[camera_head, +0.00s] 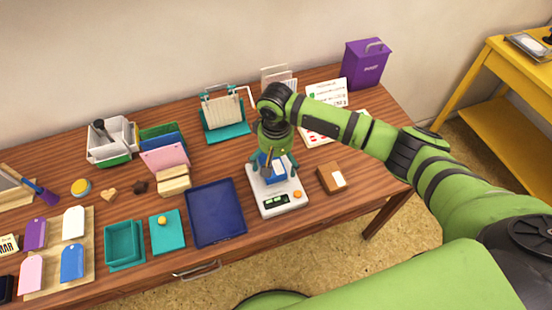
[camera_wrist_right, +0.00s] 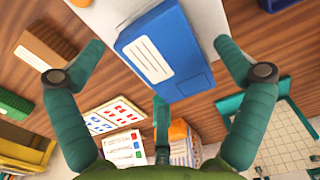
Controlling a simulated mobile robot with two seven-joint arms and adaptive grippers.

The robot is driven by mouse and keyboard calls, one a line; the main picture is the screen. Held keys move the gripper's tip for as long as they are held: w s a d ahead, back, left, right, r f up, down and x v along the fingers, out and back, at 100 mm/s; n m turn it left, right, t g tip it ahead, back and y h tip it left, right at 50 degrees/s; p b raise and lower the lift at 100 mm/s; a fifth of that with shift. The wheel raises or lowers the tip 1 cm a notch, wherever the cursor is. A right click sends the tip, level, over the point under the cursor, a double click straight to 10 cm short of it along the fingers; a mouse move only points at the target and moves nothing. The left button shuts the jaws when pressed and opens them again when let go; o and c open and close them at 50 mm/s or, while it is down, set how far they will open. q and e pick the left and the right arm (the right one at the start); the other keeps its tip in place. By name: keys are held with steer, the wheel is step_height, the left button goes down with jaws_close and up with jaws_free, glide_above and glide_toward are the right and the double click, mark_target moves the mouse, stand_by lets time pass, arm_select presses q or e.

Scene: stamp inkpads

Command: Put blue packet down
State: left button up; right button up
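The blue packet (camera_head: 276,175) with a white label is on the white scale (camera_head: 285,200), partly hidden by my right gripper in the head view. My right gripper (camera_head: 273,165) is directly above it, pointing down. In the right wrist view the packet (camera_wrist_right: 160,50) lies between the two spread fingers, with a gap on each side. A narrow teal piece reaches near the packet's lower edge; I cannot tell if it touches. The right gripper (camera_wrist_right: 165,58) is open. My left gripper is not in view.
A dark blue tray (camera_head: 216,212) lies left of the scale and a brown box (camera_head: 331,178) right of it. Behind are a teal-based rack (camera_head: 222,112) and printed sheets (camera_head: 325,100). A purple box (camera_head: 366,65) stands at the back right.

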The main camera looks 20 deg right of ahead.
mark_target(276, 163)
step_height(276, 163, up, 12)
steer(key=shift+r+b, duration=0.15)
steer(key=shift+b, duration=0.25)
stand_by(0.7)
